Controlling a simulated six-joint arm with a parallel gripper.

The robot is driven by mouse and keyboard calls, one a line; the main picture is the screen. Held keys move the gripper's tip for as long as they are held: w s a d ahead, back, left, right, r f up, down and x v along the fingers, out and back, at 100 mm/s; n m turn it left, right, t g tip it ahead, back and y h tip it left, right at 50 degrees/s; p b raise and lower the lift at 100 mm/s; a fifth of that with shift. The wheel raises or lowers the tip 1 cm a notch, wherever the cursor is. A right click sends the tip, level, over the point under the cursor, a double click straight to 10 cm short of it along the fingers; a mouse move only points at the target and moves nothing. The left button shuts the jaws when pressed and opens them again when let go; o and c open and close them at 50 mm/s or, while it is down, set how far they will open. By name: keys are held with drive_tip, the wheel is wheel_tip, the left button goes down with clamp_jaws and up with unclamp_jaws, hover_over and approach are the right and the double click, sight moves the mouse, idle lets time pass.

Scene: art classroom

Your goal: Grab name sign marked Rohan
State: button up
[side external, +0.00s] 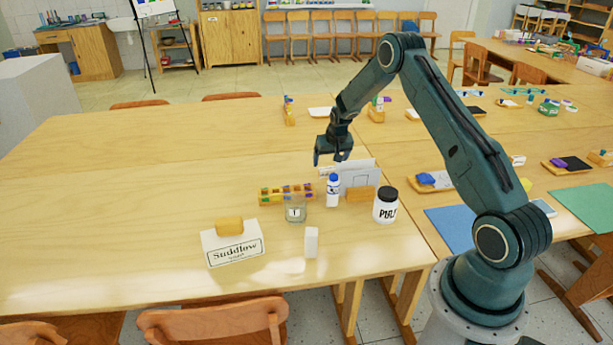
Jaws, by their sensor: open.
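No sign that I can read as Rohan shows. The only readable name-like lettering is on a white box-like block (233,246), which seems to read "Suddlow"; a yellow block (229,226) lies on top of it. A plain white upright piece (311,242) stands to its right, with no lettering visible. White upright panels (362,174) stand behind the bottle, and any marking on them is too small to read. My gripper (332,160) is open and empty, pointing down above the table, just behind and above the bottle and panels.
Close together stand a blue-capped white bottle (333,191), a clear glass (296,210), a tray of small colored pieces (286,194), a tan block (360,194) and a black-lidded white jar (386,206). The wooden table (120,220) is clear on the left.

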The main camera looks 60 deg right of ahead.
sight(327, 168)
drive_tip(key=shift+x, duration=2.55)
drive_tip(key=shift+w+d, duration=0.1)
drive_tip(key=shift+w, duration=0.1)
drive_tip(key=c, duration=1.1)
drive_tip(key=shift+o, duration=0.2)
drive_tip(key=shift+r, duration=0.2)
wheel_tip(327, 168, up, 20)
drive_tip(key=shift+f, duration=0.15)
